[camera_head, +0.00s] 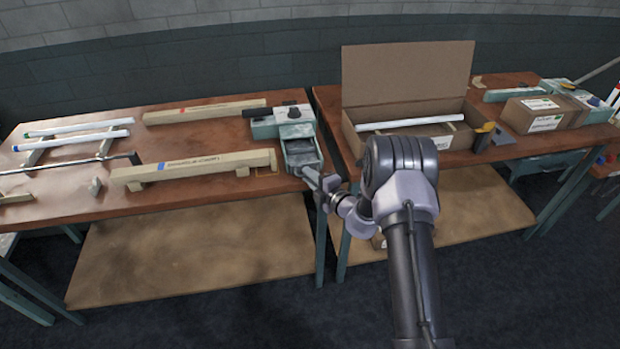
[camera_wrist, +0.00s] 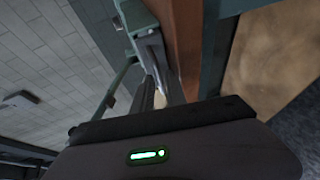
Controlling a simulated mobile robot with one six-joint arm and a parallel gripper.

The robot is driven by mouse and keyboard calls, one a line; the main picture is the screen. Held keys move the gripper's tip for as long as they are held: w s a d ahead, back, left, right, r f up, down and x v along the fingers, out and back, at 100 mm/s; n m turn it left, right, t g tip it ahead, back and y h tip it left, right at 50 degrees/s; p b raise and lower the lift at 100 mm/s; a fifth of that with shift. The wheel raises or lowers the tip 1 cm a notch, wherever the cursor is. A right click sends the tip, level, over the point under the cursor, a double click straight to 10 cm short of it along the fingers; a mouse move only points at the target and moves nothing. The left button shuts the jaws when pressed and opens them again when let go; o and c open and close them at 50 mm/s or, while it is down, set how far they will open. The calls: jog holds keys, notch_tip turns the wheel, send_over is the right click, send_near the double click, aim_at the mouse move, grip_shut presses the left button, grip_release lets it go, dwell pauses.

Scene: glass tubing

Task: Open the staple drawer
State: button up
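A grey-green bench unit (camera_head: 282,123) with a black handle on top stands at the right end of the left table. Its tray-like drawer (camera_head: 303,154), with a grey inside, juts toward me at the table's front edge. My gripper (camera_head: 314,180) is at the drawer's near end, low and close to it; I cannot tell whether it touches. In the wrist view a green part of the unit (camera_wrist: 133,18) lies ahead beside the brown table edge. The fingers are mostly dark and foreshortened there, so their opening is unclear.
The left table (camera_head: 215,185) also holds wooden rails (camera_head: 205,167) and white tubes on stands (camera_head: 70,140). An open cardboard box (camera_head: 405,80) with a white tube is on the right table. A gap separates the tables; my arm spans in front of it.

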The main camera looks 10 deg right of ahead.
grip_shut()
jog(key=shift+s, duration=0.1)
dwell(1.2)
